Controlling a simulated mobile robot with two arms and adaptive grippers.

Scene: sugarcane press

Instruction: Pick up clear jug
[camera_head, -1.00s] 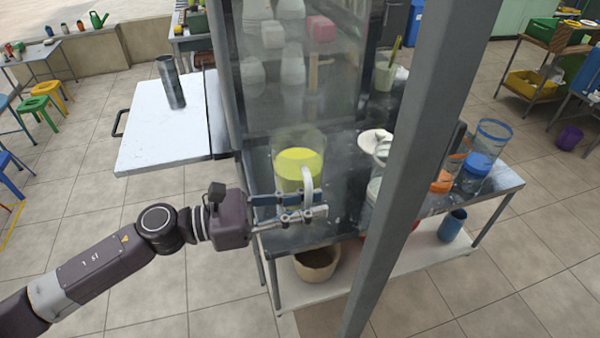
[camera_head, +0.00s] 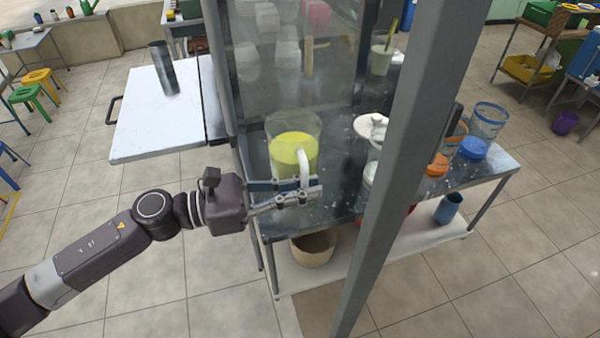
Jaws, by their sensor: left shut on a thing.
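The clear jug (camera_head: 293,146) holds yellow-green liquid and stands upright near the left front of the metal table (camera_head: 335,208). Its pale handle faces me. My left gripper (camera_head: 305,192) comes in from the left with its fingers around the lower part of the handle, shut on it. The gripper partly hides the jug's lower part, so I cannot tell whether its base touches the table. My right gripper is not in view.
A grey post (camera_head: 412,150) crosses the view right of the jug. A white side table (camera_head: 150,125) with a dark metal cup (camera_head: 163,68) is at left. A beige pot (camera_head: 313,248) sits on the lower shelf.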

